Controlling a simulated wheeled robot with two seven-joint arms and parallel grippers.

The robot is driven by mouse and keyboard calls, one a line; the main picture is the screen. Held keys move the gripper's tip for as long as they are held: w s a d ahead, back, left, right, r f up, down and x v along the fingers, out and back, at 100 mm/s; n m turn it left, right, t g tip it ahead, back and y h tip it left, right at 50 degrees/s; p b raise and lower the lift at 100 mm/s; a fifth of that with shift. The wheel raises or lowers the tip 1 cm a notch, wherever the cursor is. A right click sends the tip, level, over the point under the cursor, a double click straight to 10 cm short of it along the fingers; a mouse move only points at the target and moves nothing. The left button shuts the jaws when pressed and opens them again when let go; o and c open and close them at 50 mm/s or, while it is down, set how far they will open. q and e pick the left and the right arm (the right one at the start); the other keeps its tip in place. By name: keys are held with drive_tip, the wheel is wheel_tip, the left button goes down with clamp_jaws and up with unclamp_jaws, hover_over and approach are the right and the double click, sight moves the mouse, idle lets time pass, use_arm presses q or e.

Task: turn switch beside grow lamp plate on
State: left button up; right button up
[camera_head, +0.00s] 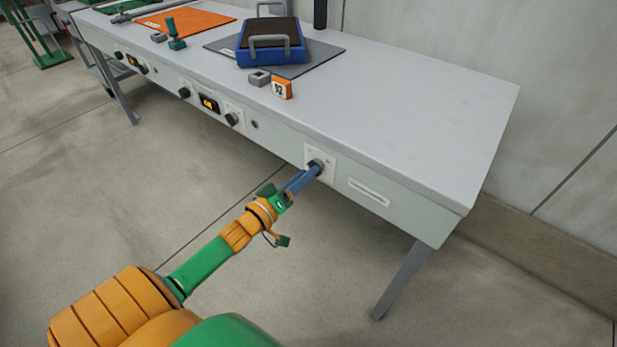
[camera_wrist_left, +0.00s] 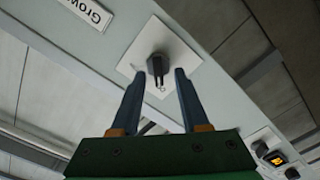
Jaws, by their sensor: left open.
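The switch (camera_wrist_left: 158,66) is a dark rotary knob on a square white plate (camera_wrist_left: 180,40) on the front panel of the bench. In the head view the knob (camera_head: 316,164) sits on its plate (camera_head: 322,153), left of a label plate (camera_head: 369,191) that reads "Grow" in part in the left wrist view (camera_wrist_left: 88,12). My left gripper (camera_head: 314,170) is open, with its fingertips on either side of the knob (camera_wrist_left: 157,75). Whether the fingers touch the knob I cannot tell. The gripper partly hides the knob in the head view. My right gripper is not in view.
Other knobs (camera_head: 231,118) and a lit display (camera_head: 209,103) lie left along the panel. The floor in front is clear.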

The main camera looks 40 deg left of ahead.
use_arm(q)
drive_tip(key=shift+w+d+r, duration=0.1)
drive_tip(key=shift+w+d, duration=0.05)
drive_tip(key=shift+w, duration=0.4)
clamp_jaws()
drive_tip(key=shift+m, duration=0.3)
drive_tip(key=shift+d+m+p, duration=0.15)
drive_tip(key=shift+m+p, duration=1.35)
drive_tip(key=shift+m, duration=7.1)
